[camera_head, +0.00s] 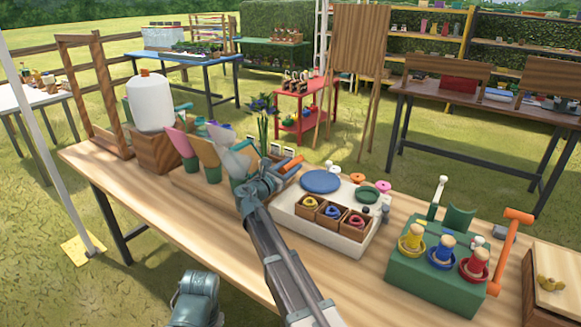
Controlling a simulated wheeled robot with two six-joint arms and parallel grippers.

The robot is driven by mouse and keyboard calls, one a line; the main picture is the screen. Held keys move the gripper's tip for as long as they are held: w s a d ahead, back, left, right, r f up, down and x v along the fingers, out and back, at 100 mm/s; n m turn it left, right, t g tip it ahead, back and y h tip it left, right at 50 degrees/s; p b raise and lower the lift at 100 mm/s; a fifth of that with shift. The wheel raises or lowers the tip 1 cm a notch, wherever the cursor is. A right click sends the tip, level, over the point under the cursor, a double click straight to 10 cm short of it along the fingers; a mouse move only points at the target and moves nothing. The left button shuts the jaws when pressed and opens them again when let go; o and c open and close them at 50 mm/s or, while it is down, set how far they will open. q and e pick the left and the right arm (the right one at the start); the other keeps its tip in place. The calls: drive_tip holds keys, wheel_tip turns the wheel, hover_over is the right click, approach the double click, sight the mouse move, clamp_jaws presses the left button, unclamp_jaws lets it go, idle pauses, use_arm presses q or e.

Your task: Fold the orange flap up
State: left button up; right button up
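My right gripper (250,183) is over the middle of the wooden table, at the row of green holders. Its fingertips are small and overlap pale, translucent pieces, so I cannot tell if it is open or touching anything. An orange-tan upright sheet (206,152) stands in a green holder just left of it, leaning slightly. A pink sheet (181,142) stands further left. A small orange strip (288,168) lies tilted just right of the gripper. I cannot tell which orange piece is the flap. My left gripper (195,299) is low, in front of the table; its fingers are unclear.
A white tray (330,232) with small wooden boxes of coloured rings sits right of my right arm. A green block (430,278) with coloured pegs and an orange bracket (510,250) stand further right. A white jug (150,102) stands left. The front left tabletop is clear.

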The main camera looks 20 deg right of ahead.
clamp_jaws()
drive_tip(key=shift+s, duration=0.1)
idle(1.0)
